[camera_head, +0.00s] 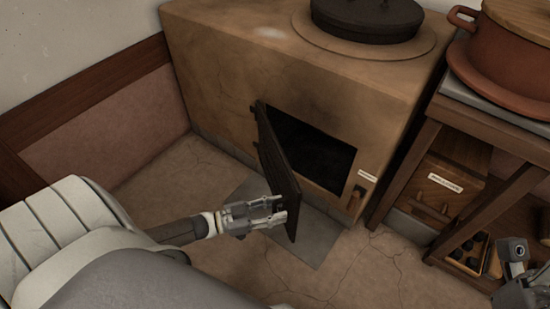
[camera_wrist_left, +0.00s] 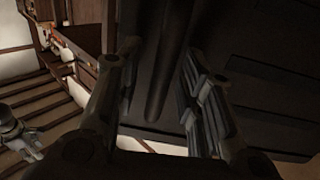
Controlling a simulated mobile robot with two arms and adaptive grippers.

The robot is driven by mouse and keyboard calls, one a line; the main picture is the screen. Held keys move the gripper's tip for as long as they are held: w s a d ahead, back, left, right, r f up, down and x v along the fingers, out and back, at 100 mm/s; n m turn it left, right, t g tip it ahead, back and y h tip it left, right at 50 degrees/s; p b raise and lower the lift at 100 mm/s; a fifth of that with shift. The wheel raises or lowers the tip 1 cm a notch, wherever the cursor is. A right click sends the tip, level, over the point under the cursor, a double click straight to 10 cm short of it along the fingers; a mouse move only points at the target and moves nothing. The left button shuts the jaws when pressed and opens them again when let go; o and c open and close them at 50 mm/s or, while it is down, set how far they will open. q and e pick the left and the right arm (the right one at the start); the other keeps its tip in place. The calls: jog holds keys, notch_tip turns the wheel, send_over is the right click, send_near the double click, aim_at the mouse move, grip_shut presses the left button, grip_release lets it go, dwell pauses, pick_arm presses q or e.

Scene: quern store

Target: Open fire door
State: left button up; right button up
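The dark fire door (camera_head: 279,165) stands swung out from the clay stove (camera_head: 215,75), on the left side of its black opening (camera_head: 318,158). My left gripper (camera_head: 280,211) is at the lower outer part of the door. The left wrist view shows its two fingers (camera_wrist_left: 160,95) spread apart, with a dark upright bar (camera_wrist_left: 168,70) between them. The bar lies in front of the dark door panel (camera_wrist_left: 262,85); I see no clear contact with the fingers. My right gripper (camera_head: 516,272) is at the lower right, partly cut off, and its fingertips are unclear.
A round dark lid (camera_head: 367,18) sits on the stove top. A wooden shelf unit (camera_head: 425,130) on the right carries a terracotta pot (camera_head: 505,65), a wooden box (camera_head: 450,180) and a tray of dark lumps (camera_head: 470,258). Cracked floor (camera_head: 350,275) in front is clear.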

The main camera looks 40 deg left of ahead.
pick_arm(q)
jog(key=shift+s+a, duration=0.1)
jog(key=v, duration=1.1)
jog(key=shift+s+a, duration=0.25)
jog(key=shift+s, duration=0.05)
